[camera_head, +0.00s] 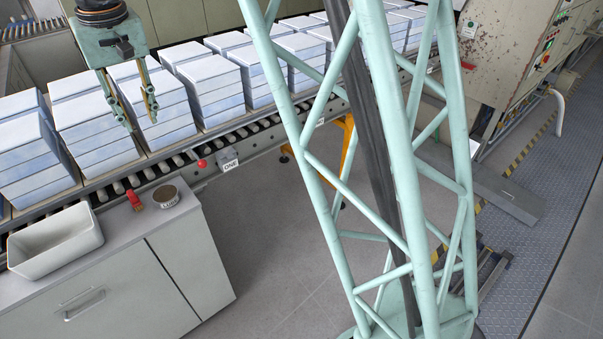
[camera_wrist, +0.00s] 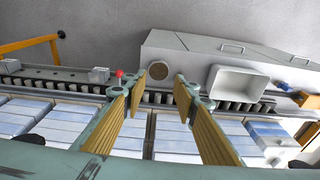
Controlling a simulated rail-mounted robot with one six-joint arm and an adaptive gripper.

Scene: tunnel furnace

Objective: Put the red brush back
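The red brush (camera_head: 134,200) lies on the grey cabinet top, between the white basin (camera_head: 54,238) and a round can (camera_head: 166,196). I cannot make the brush out in the wrist view; a finger may hide it. The can (camera_wrist: 161,71) and basin (camera_wrist: 237,83) both show there. My gripper (camera_head: 141,121) hangs over the stacked blocks on the conveyor, apart from the brush. In the wrist view its two fingers (camera_wrist: 161,82) stand apart with nothing between them, so it is open and empty.
Stacks of pale blue-white blocks (camera_head: 210,90) fill the roller conveyor behind the cabinet (camera_head: 185,262). Grey floor (camera_head: 265,240) lies right of the cabinet.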

